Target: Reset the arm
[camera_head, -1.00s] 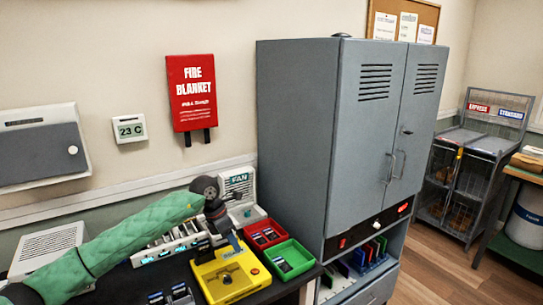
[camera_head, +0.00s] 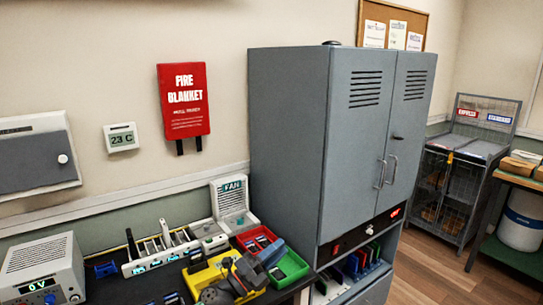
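My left gripper (camera_head: 271,254), dark grey with blue-grey fingers, is at the bottom centre of the head view. It is over the yellow fixture (camera_head: 197,277) and reaches across the edge of the green tray (camera_head: 295,266). The fingers overlap in this view, so I cannot tell whether they are open or shut, or whether they hold anything. Part of the yellow fixture is hidden behind the gripper. The green sleeve of my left arm does not show. My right gripper is not in view.
A red tray (camera_head: 245,239) with dark phones stands behind the fixture. A white rack (camera_head: 150,263), a fan unit (camera_head: 232,199) and a power supply (camera_head: 42,262) stand on the dark bench. A tall grey cabinet (camera_head: 290,150) is close on the right.

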